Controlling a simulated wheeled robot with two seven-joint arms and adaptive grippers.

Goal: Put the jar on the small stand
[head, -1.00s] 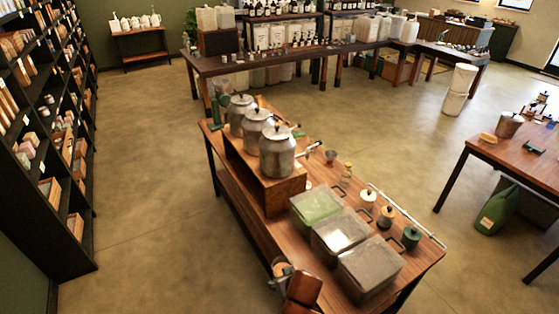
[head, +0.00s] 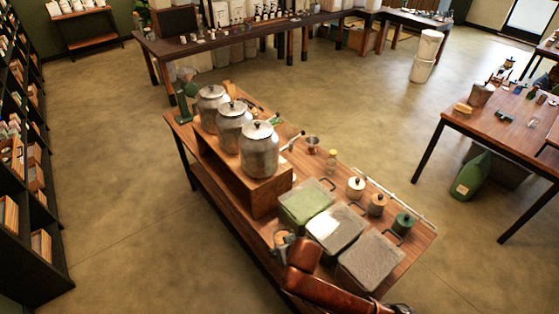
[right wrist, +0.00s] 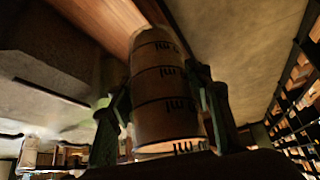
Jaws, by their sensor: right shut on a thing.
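My right gripper (right wrist: 163,80) has its two fingers on either side of a brownish tapered jar (right wrist: 163,110) with dark "ml" bands, shut on it. In the head view the jar (head: 283,238) is a small shape at the end of my reddish-brown right arm, at the near long edge of the wooden table, left of the green-lidded bin; the gripper is mostly hidden there. A wooden riser (head: 262,196) on the table bears three metal canisters (head: 259,152); I cannot tell whether it is the small stand. My left gripper is out of view.
Bins with green (head: 306,203), pale (head: 336,229) and grey (head: 369,261) tops stand beside the jar. Small lidded pots (head: 376,204) and a long rail (head: 396,198) line the far edge. Floor is open left of the table.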

